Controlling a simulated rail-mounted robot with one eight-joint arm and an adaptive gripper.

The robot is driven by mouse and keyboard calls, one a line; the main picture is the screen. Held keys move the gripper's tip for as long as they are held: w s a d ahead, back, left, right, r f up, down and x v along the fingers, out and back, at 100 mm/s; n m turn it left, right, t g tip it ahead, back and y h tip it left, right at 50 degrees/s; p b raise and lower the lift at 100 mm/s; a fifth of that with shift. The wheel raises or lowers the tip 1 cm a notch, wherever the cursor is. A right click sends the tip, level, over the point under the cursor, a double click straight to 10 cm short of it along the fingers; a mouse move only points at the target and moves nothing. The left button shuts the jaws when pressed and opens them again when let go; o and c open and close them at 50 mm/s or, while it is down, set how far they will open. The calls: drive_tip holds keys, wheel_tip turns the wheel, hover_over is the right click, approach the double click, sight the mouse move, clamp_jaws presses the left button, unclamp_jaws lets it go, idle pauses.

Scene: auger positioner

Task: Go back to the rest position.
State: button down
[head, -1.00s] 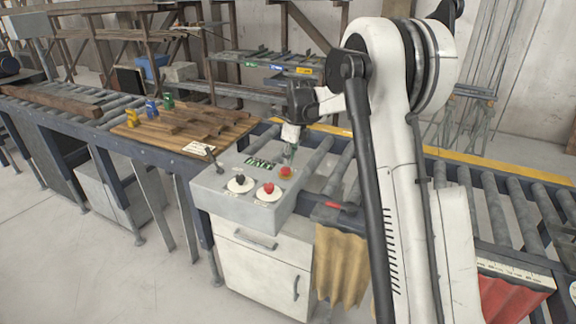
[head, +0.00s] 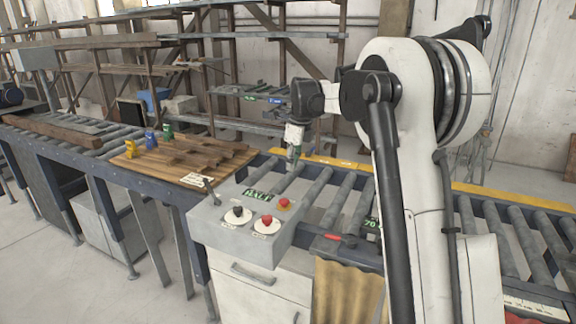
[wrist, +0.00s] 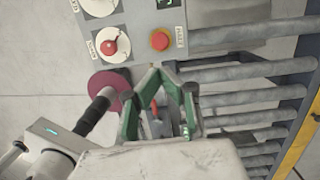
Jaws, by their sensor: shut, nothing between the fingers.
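My gripper (head: 293,160) hangs from the raised arm in the head view, above the rollers just behind the control box (head: 215,228). It is apart from the box. In the wrist view my gripper (wrist: 158,70) shows green fingers closed together with nothing held. The box carries a black knob (head: 238,211), a red button (head: 266,220) on a white plate and a smaller orange-red button (head: 284,203). The red button (wrist: 110,47) and the smaller one (wrist: 160,40) also show in the wrist view. The lit green display (head: 258,195) seems to read HALT.
A wooden board (head: 190,155) with yellow, blue and green figures lies left of the box. Roller conveyors (head: 345,195) run behind and right, edged by a yellow rail (head: 510,197). Shelving racks (head: 250,60) stand behind. A dark red disc (wrist: 110,85) shows near the fingers in the wrist view.

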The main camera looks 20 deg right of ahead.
drive_tip(key=s+a+r+n+t+b, duration=0.1)
drive_tip(key=s+a+n+b, duration=0.15)
drive_tip(key=s+n, duration=0.35)
drive_tip(key=s+a+r+n+t+h+b, duration=0.1)
drive_tip(key=s+a+n, duration=0.25)
drive_tip(key=s, duration=0.55)
drive_tip(key=s+a+r+n+t+b, duration=0.1)
drive_tip(key=s+a+n+b, duration=0.2)
drive_tip(key=s, duration=0.4)
drive_tip(key=s+a+f+n+t+b, duration=0.1)
drive_tip(key=s+a+f+n, duration=0.1)
drive_tip(key=s+f+n, duration=0.4)
drive_tip(key=s+a+f+n+t+b, duration=0.2)
drive_tip(key=s+f+n, duration=0.5)
drive_tip(key=s, duration=0.6)
drive_tip(key=shift+s+n, duration=0.25)
drive_tip(key=shift+n, duration=0.6)
wheel_tip(320, 180, up, 14)
drive_tip(key=p, duration=1.4)
